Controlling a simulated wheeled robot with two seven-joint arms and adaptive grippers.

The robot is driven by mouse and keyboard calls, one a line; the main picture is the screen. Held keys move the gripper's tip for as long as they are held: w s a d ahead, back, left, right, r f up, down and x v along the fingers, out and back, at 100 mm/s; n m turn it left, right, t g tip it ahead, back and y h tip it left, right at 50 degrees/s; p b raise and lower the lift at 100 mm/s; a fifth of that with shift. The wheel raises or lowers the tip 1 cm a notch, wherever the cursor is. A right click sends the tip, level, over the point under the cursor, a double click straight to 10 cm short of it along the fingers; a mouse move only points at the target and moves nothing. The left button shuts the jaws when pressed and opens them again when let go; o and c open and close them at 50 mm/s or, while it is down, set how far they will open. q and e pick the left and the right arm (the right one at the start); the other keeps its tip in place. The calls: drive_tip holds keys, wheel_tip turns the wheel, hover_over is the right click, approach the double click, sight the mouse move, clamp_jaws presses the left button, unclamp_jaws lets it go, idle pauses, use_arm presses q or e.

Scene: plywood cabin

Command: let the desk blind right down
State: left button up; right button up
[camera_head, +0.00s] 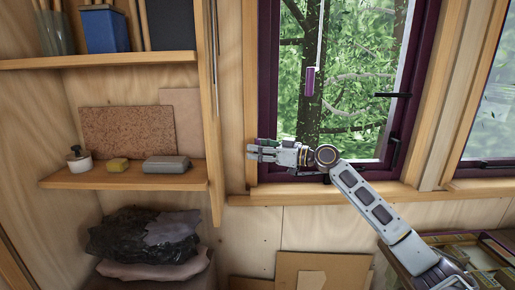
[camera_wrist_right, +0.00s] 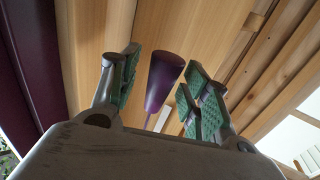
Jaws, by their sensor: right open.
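A purple blind pull (camera_head: 310,82) hangs on a pale cord in front of the window, up and to the right of my right gripper (camera_head: 262,152). The blind's cloth is not in view. The right gripper points left near the window frame's lower left corner. In the right wrist view, a purple tapered pull (camera_wrist_right: 163,80) with a thin stem appears between the open, green-padded fingers (camera_wrist_right: 158,88). I see no clear contact with either finger. I cannot tell how far it is from them. My left gripper is out of view.
The purple window frame (camera_head: 268,90) and a wooden post stand beside the gripper. Shelves on the left hold a blue box (camera_head: 105,30), a yellow sponge (camera_head: 117,165) and a grey block (camera_head: 166,165). Black window handles (camera_head: 393,95) project at the right.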

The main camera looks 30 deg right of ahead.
sight(257, 139)
drive_tip(key=shift+w+a, duration=0.1)
clamp_jaws()
idle(0.4)
drive_tip(key=shift+r, duration=0.1)
wheel_tip(257, 139, up, 14)
drive_tip(key=p, duration=0.5)
idle(0.3)
unclamp_jaws()
